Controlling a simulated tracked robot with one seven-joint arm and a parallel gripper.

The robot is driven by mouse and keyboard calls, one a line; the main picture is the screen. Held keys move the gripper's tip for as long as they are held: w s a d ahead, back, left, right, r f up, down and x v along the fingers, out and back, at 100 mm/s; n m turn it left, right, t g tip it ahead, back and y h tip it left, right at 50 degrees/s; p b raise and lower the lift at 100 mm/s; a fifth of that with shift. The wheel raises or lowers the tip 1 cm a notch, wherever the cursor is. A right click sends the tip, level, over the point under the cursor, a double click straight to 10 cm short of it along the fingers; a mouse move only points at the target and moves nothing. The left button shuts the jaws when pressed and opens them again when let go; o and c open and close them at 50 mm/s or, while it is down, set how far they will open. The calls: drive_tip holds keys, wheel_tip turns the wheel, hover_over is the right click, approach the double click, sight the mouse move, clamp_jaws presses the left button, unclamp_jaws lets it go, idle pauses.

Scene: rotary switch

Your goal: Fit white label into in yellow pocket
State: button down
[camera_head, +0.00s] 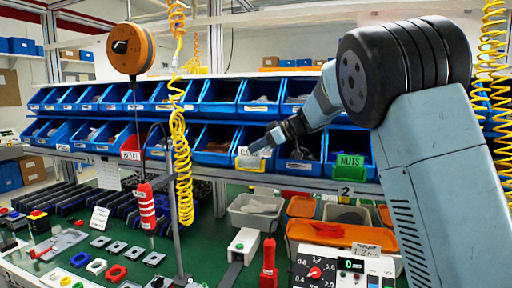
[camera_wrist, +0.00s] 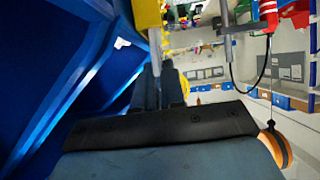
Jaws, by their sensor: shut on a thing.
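The yellow pocket (camera_head: 250,165) is on the front of a blue bin in the lower bin row, in the middle of the head view. The white label (camera_head: 247,152), with dark lettering, sits at the pocket's upper part, slightly tilted. I cannot tell whether its lower edge is inside the pocket. My gripper (camera_head: 264,143) is shut on the label, at its upper right side. In the wrist view, the gripper fingers (camera_wrist: 161,82) are close together and the yellow pocket (camera_wrist: 150,14) shows beyond them at the top. The label is not clearly visible there.
Blue bins (camera_head: 219,96) fill two rows around the pocket. A green pocket marked NUTS (camera_head: 349,161) is to the right, a red pocket (camera_head: 131,154) to the left. A yellow coiled hose (camera_head: 183,150) hangs left of the gripper. Orange trays (camera_head: 330,233) stand below.

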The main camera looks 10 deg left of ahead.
drive_tip(key=c, duration=1.5)
unclamp_jaws()
drive_tip(key=shift+a, duration=0.35)
drive_tip(key=shift+o, duration=1.4)
drive_tip(key=shift+d, duration=0.15)
